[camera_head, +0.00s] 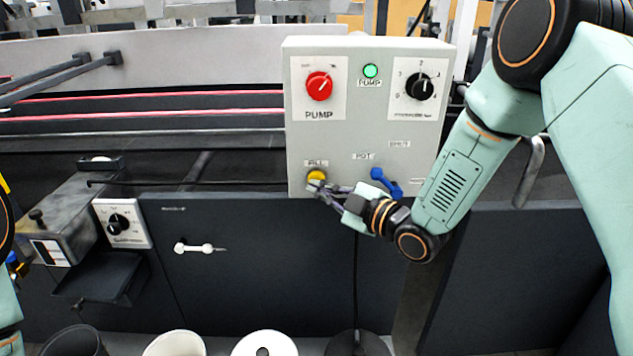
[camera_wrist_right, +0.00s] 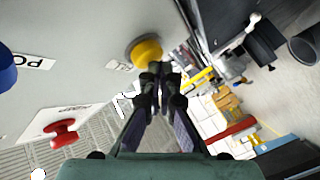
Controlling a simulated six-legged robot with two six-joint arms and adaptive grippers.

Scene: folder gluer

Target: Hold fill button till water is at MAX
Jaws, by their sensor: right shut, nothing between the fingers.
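The yellow fill button (camera_head: 316,176) sits low on the left of a light grey control box (camera_head: 350,140), under a "FILL" label. It also shows in the right wrist view (camera_wrist_right: 146,53), just beyond the fingertips. My right gripper (camera_head: 314,188) is shut and empty, its tips at the button's lower edge. In the right wrist view the gripper (camera_wrist_right: 158,72) overlaps the button's edge; I cannot tell whether it presses it. No water level or MAX mark can be made out. My left gripper is not in view; only part of that arm shows at the left edge.
The box also carries a red pump knob (camera_head: 319,86), a lit green pump lamp (camera_head: 370,71), a black dial (camera_head: 419,87) and a blue lever (camera_head: 386,182) close to my right wrist. Several pots, one a white pot (camera_head: 264,344), stand below along the front.

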